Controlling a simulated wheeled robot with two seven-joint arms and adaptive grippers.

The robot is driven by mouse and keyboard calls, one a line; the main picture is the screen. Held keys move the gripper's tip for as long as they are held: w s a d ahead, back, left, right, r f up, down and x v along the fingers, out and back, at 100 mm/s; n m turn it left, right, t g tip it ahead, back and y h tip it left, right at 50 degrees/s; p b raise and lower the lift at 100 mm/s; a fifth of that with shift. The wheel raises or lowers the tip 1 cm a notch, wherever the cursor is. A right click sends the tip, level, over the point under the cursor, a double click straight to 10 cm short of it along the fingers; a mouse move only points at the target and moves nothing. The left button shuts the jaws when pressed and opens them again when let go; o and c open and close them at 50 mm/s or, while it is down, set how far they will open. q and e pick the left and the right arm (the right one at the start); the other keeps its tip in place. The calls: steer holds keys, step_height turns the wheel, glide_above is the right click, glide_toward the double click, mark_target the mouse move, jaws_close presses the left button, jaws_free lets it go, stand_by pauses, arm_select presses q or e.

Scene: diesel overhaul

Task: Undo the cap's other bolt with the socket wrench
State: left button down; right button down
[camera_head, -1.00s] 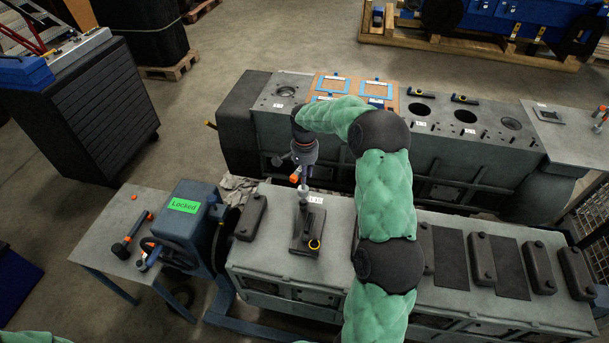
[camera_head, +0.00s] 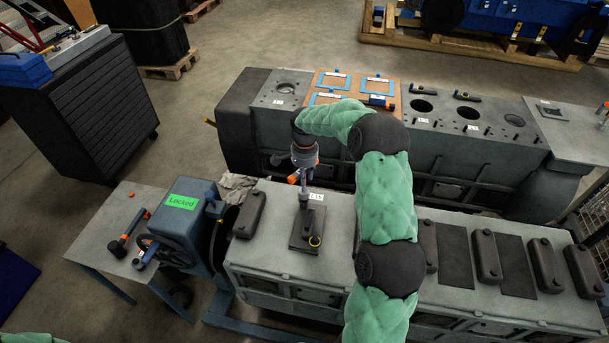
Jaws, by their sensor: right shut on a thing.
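My right gripper (camera_head: 304,172) points down over the cap's far end. It is shut on the socket wrench (camera_head: 304,190), a tool with an orange part and a grey socket end. The socket end is at the cap's far end; whether it sits on the bolt is too small to tell. My left gripper is out of view; only a bit of green arm shows at the bottom left.
A "Locked" sign (camera_head: 182,202) is on the blue stand (camera_head: 190,225) left of the block. A side table (camera_head: 105,225) holds a hammer-like tool (camera_head: 128,235). Several dark covers (camera_head: 487,257) lie on the block's right. A second engine block (camera_head: 400,150) stands behind.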

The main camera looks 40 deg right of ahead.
steer(key=shift+f+b, duration=0.55)
steer(key=shift+f, duration=0.35)
steer(key=shift+r, duration=0.15)
steer(key=shift+n+p, duration=0.35)
steer(key=shift+n, duration=0.45)
steer(key=n+p, duration=0.1)
steer(key=n, duration=0.5)
steer(key=shift+w+n, duration=0.1)
steer(key=shift+n, duration=0.2)
steer(key=n+p, duration=0.1)
steer(key=n, duration=0.3)
steer(key=shift+w+r, duration=0.1)
steer(key=n+p, duration=0.1)
steer(key=n, duration=0.3)
steer(key=shift+n, duration=0.3)
steer(key=n+p, duration=0.1)
steer(key=n, duration=0.3)
steer(key=shift+w, duration=0.15)
steer(key=n+p, duration=0.1)
steer(key=n, duration=0.2)
steer(key=shift+n, duration=0.4)
steer(key=n+p, duration=0.1)
steer(key=n, duration=0.3)
steer(key=shift+w, duration=0.1)
steer(key=n, duration=0.4)
steer(key=shift+n+p, duration=0.3)
steer(key=shift+p, duration=0.1)
steer(key=shift+r, duration=0.15)
